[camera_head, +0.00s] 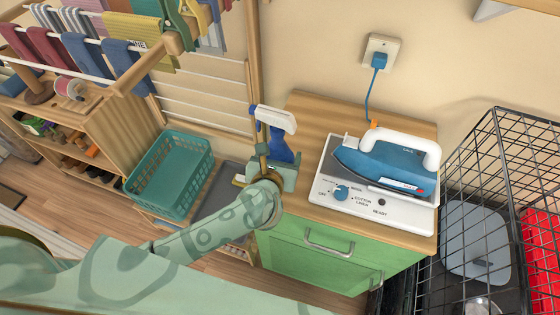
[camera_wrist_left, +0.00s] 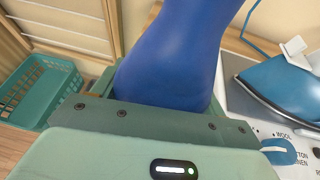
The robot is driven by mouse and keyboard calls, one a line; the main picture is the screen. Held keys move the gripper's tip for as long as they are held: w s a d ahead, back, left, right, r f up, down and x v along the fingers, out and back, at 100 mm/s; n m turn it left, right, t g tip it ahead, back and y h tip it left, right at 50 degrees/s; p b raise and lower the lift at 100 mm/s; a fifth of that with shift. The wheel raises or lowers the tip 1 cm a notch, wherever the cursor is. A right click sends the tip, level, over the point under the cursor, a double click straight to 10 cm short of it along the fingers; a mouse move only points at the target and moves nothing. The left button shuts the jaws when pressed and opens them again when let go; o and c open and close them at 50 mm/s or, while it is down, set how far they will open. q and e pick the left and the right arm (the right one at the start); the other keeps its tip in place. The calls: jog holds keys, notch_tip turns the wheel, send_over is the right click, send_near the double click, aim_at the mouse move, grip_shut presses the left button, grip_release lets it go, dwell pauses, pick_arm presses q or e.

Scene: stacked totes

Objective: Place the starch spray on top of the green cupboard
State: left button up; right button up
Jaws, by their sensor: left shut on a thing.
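The starch spray (camera_head: 280,140) is a blue bottle with a white trigger head. My left gripper (camera_head: 276,172) is shut on it and holds it upright, near the left edge of the green cupboard's wooden top. The bottle (camera_wrist_left: 172,60) fills the middle of the left wrist view, and its lower end is hidden by the gripper. The green cupboard (camera_head: 310,262) has a wooden top and green drawers with metal handles. I cannot tell whether the bottle is over the top or just beside it. My right gripper is not in view.
A blue iron (camera_head: 385,165) sits on a white control base (camera_head: 350,199) on the cupboard top, its cord running to a wall socket (camera_head: 382,54). A teal basket (camera_head: 170,174) stands left. A black wire cage (camera_head: 500,160) is right. Bare wood shows at the top's back left.

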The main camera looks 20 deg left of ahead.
pick_arm(q)
jog(key=shift+f, duration=0.1)
jog(key=o, duration=1)
jog(key=shift+f, duration=0.25)
jog(key=shift+c, duration=0.2)
jog(key=o, duration=0.4)
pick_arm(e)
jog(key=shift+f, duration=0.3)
pick_arm(q)
jog(key=shift+r, duration=0.1)
jog(key=shift+r, duration=0.2)
jog(key=p+v, duration=0.1)
jog(key=v, duration=1.1)
jog(key=shift+s+f+p, duration=0.1)
jog(key=shift+f+p, duration=0.05)
jog(key=shift+p, duration=0.2)
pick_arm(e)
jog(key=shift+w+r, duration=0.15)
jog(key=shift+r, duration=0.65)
